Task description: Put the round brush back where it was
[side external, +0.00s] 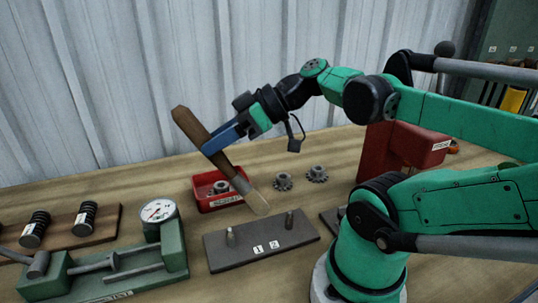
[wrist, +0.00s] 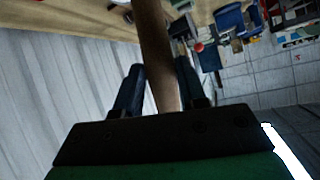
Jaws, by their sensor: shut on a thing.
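The brush has a dark brown wooden handle (side external: 195,130) and a pale lower end (side external: 256,197). It hangs tilted, handle up to the left and pale end down to the right. My gripper (side external: 222,142) is shut on the handle, above the bench. The pale end shows in front of the gap between the red tray and the grey plate; I cannot tell if it touches anything. In the wrist view the handle (wrist: 155,50) runs between the two fingers (wrist: 158,90), and the brush's pale end is not seen.
A grey plate (side external: 220,254) with two upright pegs, labelled 1 and 2, lies below. A red tray (side external: 205,206) with a gear stands behind, two loose gears (side external: 283,181) to its right. A green gauge fixture (side external: 172,249) and a wooden board with dark springs (side external: 104,226) are left.

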